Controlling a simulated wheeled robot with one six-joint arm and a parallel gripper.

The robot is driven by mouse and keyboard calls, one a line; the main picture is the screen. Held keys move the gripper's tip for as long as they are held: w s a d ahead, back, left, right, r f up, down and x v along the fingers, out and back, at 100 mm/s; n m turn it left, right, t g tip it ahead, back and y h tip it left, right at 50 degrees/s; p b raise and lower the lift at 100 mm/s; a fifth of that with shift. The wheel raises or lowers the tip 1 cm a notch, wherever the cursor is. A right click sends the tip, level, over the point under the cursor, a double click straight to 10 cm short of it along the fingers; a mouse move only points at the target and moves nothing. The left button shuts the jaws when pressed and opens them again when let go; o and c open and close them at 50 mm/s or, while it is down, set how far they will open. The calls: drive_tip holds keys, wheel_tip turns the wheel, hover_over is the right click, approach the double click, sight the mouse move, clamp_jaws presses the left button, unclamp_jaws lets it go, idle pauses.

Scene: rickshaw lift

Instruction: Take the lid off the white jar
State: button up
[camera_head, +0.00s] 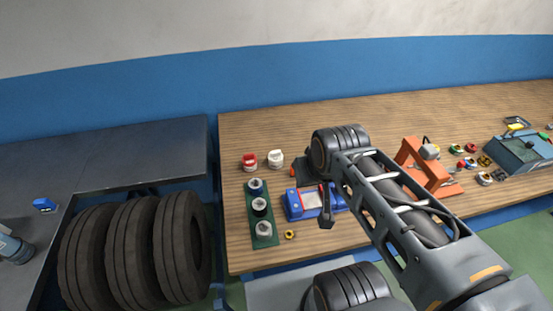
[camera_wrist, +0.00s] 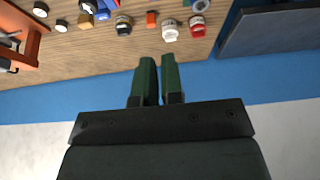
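The white jar (camera_head: 275,160) stands near the back of the wooden table in the head view, with a white top on it. A jar with a red band (camera_head: 249,162) stands just to its left. In the wrist view the white jar (camera_wrist: 170,31) is near the top edge, with the red jar (camera_wrist: 198,27) to its right. My gripper (camera_wrist: 159,60) shows there as two green fingers with a narrow gap and nothing between them. It is apart from the jar. In the head view I cannot make out the fingers.
An orange frame (camera_head: 411,151) stands further right. Tyres (camera_head: 133,250) stand at the left below a dark bench (camera_head: 150,157).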

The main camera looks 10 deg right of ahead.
drive_tip(key=o, duration=0.5)
drive_tip(key=shift+g, duration=0.8)
drive_tip(key=x, duration=0.1)
drive_tip(key=b+x, duration=0.1)
drive_tip(key=x, duration=0.3)
drive_tip(key=shift+w+a+b, duration=0.15)
drive_tip(key=shift+w+b, duration=0.2)
drive_tip(key=shift+c, duration=0.2)
drive_tip(key=shift+o, duration=1.2)
drive_tip(key=w+f+n+g+b, duration=0.1)
drive_tip(key=w+f+b, duration=0.1)
drive_tip(key=w, duration=0.9)
drive_tip(key=shift+w+f+n+g+b, duration=0.25)
drive_tip(key=shift+f+n+g+b, duration=0.15)
drive_tip(key=shift+f, duration=0.45)
drive_tip(key=n+g+b, duration=0.1)
drive_tip(key=n+b, duration=0.2)
drive_tip(key=n, duration=1.4)
hover_over(275, 151)
wheel_tip(275, 151, down, 3)
wheel_tip(275, 151, down, 8)
drive_tip(key=shift+f, duration=0.1)
drive_tip(key=shift+s+f+p, duration=0.1)
drive_tip(key=shift+f+p, duration=0.7)
drive_tip(key=shift+f, duration=1.95)
